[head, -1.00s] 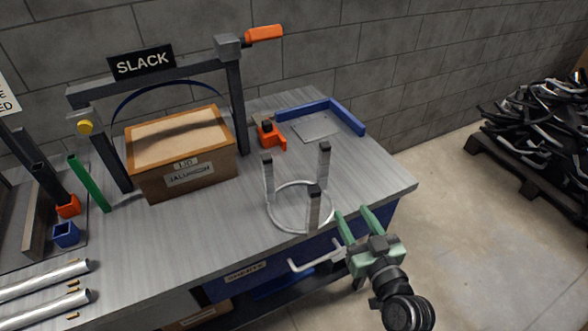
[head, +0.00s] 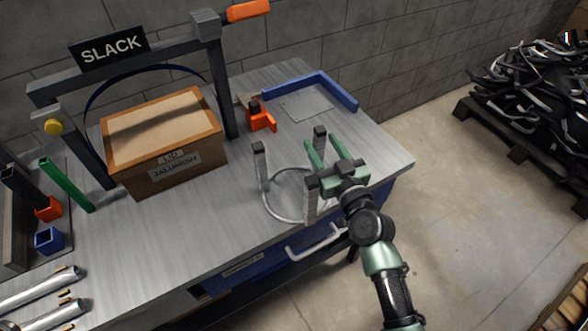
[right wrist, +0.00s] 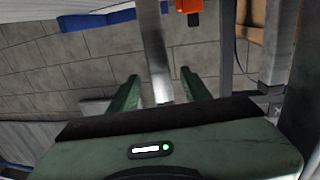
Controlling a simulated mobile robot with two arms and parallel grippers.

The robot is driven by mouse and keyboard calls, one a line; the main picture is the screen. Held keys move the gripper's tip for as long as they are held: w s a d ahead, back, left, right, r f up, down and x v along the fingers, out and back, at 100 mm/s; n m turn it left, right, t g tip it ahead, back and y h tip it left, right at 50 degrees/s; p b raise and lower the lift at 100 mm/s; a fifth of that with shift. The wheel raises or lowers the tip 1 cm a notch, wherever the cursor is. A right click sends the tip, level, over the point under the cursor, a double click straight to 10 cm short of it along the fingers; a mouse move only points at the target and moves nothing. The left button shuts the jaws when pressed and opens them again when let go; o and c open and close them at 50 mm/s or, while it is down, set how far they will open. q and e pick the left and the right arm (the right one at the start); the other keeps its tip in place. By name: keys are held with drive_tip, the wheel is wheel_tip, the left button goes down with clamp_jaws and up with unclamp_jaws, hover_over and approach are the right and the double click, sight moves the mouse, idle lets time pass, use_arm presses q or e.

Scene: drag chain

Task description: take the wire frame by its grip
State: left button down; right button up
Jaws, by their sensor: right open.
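The wire frame (head: 283,217), a light metal ring with three upright posts capped in dark grey, stands near the table's front right edge. My right gripper (head: 322,141) is open over the right side of the frame, its green fingers pointing toward the back right post. In the right wrist view, a pale metal post (right wrist: 153,45) runs between the two open green fingers (right wrist: 160,80), with gaps on both sides. I cannot tell which part is the grip. The gripper body hides part of the ring's right side. My left gripper is out of view.
Behind the frame are an orange clamp (head: 262,118) and a blue corner rail (head: 340,89). A wooden box (head: 150,178) stands left, under a dark frame with a SLACK sign (head: 108,48). A white drawer handle (head: 316,243) sticks out below the front edge.

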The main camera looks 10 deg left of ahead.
drive_tip(key=x, duration=0.4)
drive_tip(key=shift+a+f, duration=0.1)
drive_tip(key=shift+a, duration=0.05)
drive_tip(key=shift+s, duration=0.1)
clamp_jaws()
idle(1.0)
